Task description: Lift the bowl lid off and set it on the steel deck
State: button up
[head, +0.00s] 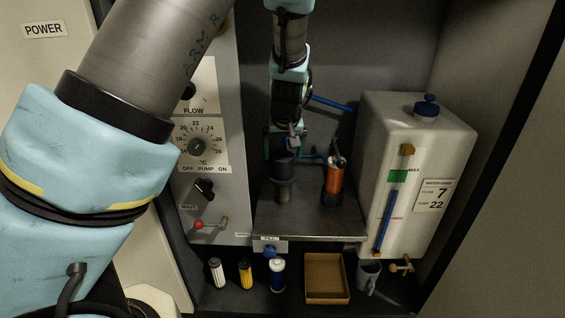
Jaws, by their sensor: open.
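A dark, round-topped cylinder (284,178), which looks like the filter bowl with its black lid (284,161), stands upright on the left of the steel deck (310,222). I cannot make out a seam between lid and bowl. My gripper (283,148) points down just above the lid, at the bottom of my arm. It is open, with nothing seen held in it. The fingers are small and dark, so I cannot tell whether they touch or straddle the lid. An orange cylinder (334,180) with a dark top stands to the right on the deck.
The control panel (212,150) with knobs rises on the left. A white tank (405,180) with a blue cap stands on the right. Blue tubes run behind. Below are several cartridges, an open brown tray (327,291) and a grey mug (368,277). The deck's front strip is clear.

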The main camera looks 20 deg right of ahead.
jog(key=shift+x, duration=1.45)
jog(key=shift+c, duration=0.2)
